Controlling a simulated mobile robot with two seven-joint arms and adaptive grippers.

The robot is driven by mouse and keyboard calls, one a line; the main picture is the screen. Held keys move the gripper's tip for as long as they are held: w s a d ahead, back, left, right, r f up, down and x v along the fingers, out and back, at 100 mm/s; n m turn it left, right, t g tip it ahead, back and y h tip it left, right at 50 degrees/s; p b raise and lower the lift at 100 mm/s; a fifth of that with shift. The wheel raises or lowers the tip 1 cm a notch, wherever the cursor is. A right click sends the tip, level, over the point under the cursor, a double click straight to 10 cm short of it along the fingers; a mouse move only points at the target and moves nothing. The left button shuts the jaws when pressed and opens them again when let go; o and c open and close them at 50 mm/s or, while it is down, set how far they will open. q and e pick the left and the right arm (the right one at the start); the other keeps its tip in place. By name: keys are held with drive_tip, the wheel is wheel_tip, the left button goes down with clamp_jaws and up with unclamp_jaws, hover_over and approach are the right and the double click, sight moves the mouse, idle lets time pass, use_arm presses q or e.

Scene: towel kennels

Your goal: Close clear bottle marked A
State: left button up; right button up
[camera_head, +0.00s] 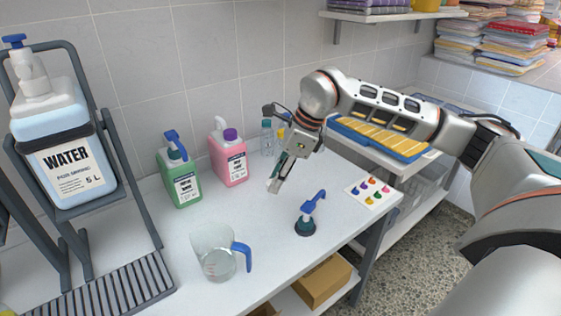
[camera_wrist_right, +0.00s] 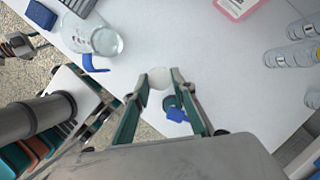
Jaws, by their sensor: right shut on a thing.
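My right gripper (camera_head: 274,183) is over the table, right of the pink bottle. In the right wrist view its fingertips (camera_wrist_right: 160,80) are shut on a small whitish round cap (camera_wrist_right: 159,76). Clear bottles (camera_head: 267,138) stand at the back of the table, behind the gripper; one has a teal top. In the right wrist view, several clear bottles (camera_wrist_right: 290,53) are at the right edge, apart from the gripper. I cannot read a mark A on any of them.
A blue-headed pump (camera_head: 309,214) stands near the table's front edge, and a clear jug (camera_head: 216,255) left of it. Green (camera_head: 179,178) and pink (camera_head: 229,158) bottles stand at the back. A water container (camera_head: 62,140) sits in a rack at left.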

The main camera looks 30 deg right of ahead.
drive_tip(key=s+a+f+n+g+h, duration=0.2)
drive_tip(key=s+a+n+g, duration=0.1)
drive_tip(key=n, duration=0.9)
drive_tip(key=s+a+f+n+g+h, duration=0.1)
drive_tip(key=s+a+n+g, duration=0.3)
drive_tip(key=n, duration=0.9)
drive_tip(key=shift+s+a+f+h, duration=0.35)
drive_tip(key=shift+s+f, duration=0.25)
drive_tip(key=shift+s, duration=0.6)
drive_tip(key=shift+d, duration=0.1)
